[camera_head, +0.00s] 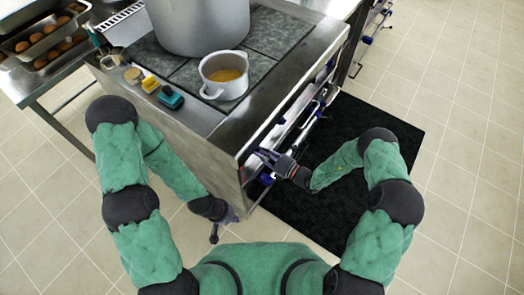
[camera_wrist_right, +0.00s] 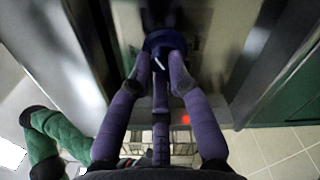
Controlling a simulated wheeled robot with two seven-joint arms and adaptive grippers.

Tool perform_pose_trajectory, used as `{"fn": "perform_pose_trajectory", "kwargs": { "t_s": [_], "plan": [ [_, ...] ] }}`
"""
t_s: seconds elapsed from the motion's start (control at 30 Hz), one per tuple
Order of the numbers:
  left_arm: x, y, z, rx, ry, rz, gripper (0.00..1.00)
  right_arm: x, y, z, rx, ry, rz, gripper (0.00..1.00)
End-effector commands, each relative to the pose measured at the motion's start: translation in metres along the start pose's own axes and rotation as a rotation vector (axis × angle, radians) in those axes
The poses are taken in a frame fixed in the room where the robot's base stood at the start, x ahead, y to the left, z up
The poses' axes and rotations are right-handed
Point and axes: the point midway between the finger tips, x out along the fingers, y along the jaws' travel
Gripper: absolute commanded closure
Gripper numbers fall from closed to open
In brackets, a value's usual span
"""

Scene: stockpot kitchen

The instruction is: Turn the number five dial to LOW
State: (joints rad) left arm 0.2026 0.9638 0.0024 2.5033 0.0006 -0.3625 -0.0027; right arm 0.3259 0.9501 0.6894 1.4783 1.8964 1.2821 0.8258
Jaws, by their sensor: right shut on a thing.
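A dark blue dial (camera_wrist_right: 164,40) is on the stove's front panel, between the fingertips of my right gripper (camera_wrist_right: 158,72) in the right wrist view. A short white mark shows on the dial; its number and the setting labels cannot be read. In the head view my right gripper (camera_head: 266,158) is at the near end of the stove front, shut on the dial, which its fingers largely hide there. My left gripper (camera_head: 226,214) hangs low beside the stove's near side, apart from the dials; its fingers are too small and dark to judge.
The stove (camera_head: 228,128) carries a large stockpot (camera_head: 200,25) and a white pot (camera_head: 222,82) of yellowish food. Handles and more blue dials line the front. A black mat (camera_head: 345,125) covers the floor there.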

Motion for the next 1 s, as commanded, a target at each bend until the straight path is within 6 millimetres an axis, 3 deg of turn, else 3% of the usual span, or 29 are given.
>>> {"fn": "perform_pose_trajectory", "kwargs": {
  "t_s": [0.6,1.0],
  "plan": [
    [-0.016,0.006,0.001,0.000,0.000,0.000,1.00,0.000,-0.003,0.002,0.577,-0.001,-0.002,1.00],
    [-0.019,0.007,0.001,0.000,0.000,0.000,1.00,-0.001,-0.005,0.002,0.832,-0.002,-0.003,1.00]
  ]
}}
